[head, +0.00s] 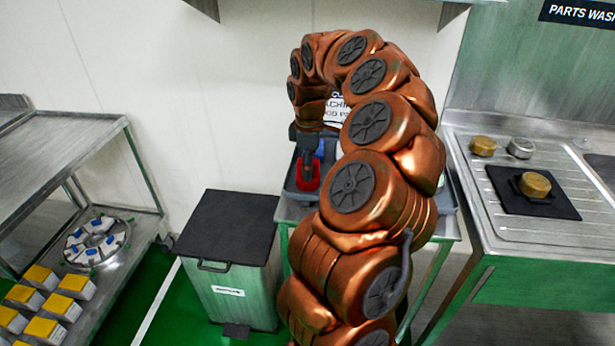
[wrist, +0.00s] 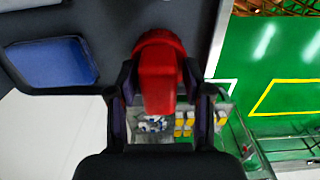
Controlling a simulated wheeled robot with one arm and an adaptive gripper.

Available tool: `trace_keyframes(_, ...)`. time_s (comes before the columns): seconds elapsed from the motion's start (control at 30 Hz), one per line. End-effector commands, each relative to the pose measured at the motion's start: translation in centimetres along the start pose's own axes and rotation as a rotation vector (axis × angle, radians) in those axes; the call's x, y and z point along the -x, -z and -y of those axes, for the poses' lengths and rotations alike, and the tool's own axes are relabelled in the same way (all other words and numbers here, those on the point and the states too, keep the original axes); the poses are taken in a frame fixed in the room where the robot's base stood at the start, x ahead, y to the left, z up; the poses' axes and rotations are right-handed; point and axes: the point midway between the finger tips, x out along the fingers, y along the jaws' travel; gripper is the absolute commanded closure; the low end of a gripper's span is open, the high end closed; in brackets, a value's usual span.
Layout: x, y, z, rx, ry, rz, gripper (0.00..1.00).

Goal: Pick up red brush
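The red brush (wrist: 158,80) is between the two fingers of my gripper (wrist: 159,72) in the wrist view. One dark finger is close on each side of it; I cannot tell whether they touch it. In the head view the red brush (head: 306,175) is at the grey tray (head: 292,190) on the metal stand, directly below my gripper (head: 307,145). My gripper points down there. My copper arm covers the right part of the tray, and the fingers partly hide the brush.
A blue item (head: 320,147) is right beside my gripper, and a blue patch (wrist: 52,62) shows in the wrist view. A lidded bin (head: 228,225) stands left of the stand. A metal counter (head: 520,250) with round brass parts is at right. Shelves with yellow boxes are at left.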

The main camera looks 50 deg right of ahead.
Motion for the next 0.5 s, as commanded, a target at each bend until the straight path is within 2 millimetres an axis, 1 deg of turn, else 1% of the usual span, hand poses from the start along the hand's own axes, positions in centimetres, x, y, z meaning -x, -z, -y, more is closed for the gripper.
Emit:
trace_keyframes(0.03,0.01,0.01,0.00,0.000,0.000,0.000,0.58)
trace_keyframes(0.07,0.01,0.01,0.00,0.000,0.000,0.000,0.61)
trace_keyframes(0.43,0.00,0.02,0.01,0.000,0.000,0.000,1.00)
trace_keyframes(0.5,0.00,0.02,0.01,0.000,0.000,0.000,1.00)
